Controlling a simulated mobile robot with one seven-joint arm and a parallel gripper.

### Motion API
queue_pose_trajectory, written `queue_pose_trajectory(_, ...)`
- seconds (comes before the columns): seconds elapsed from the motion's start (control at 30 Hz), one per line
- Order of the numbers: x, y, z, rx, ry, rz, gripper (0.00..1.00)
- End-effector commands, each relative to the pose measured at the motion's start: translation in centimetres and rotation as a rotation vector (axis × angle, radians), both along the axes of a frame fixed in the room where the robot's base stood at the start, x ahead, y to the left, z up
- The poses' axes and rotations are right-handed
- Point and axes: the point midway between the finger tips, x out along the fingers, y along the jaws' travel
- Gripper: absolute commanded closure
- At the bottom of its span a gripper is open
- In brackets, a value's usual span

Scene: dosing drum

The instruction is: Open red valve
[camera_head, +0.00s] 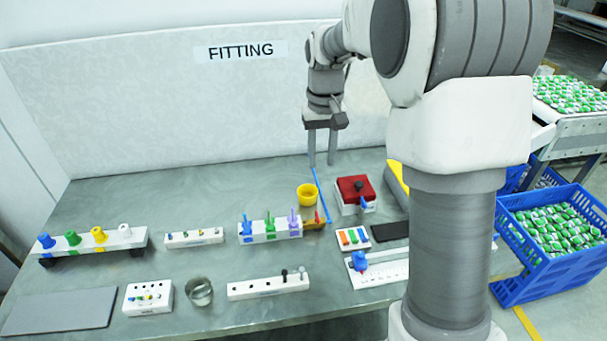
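A red-topped white box (352,192) with a black knob on top and a small blue lever (365,203) on its front right stands at the right of the bench. A small brass-brown fitting (313,224) with a red upright part (317,217) lies left of this box. I cannot tell for certain which of these is the red valve. My gripper (322,163) points down near the back wall, behind and left of the red-topped box. Its two fingers are apart with nothing seen between them. It appears apart from both red things.
A yellow cup (307,195) and a blue strip (320,195) lie below my gripper. A rack (257,232) of coloured pegs stands nearby. A rail (93,243) with blue, green, yellow and white knobs stands left. The back left bench is clear.

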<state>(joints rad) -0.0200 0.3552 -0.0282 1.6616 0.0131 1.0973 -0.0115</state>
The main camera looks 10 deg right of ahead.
Motion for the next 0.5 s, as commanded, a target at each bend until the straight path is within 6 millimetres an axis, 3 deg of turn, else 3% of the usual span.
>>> queue_pose_trajectory(0.1, 1.0, 0.0, -1.2, -0.001, 0.023, 0.001, 0.62)
queue_pose_trajectory(0.33, 1.3, 0.0, -2.9, -0.002, 0.032, 0.001, 0.62)
queue_pose_trajectory(0.5, 1.2, 0.0, -6.2, -0.002, 0.033, 0.001, 0.62)
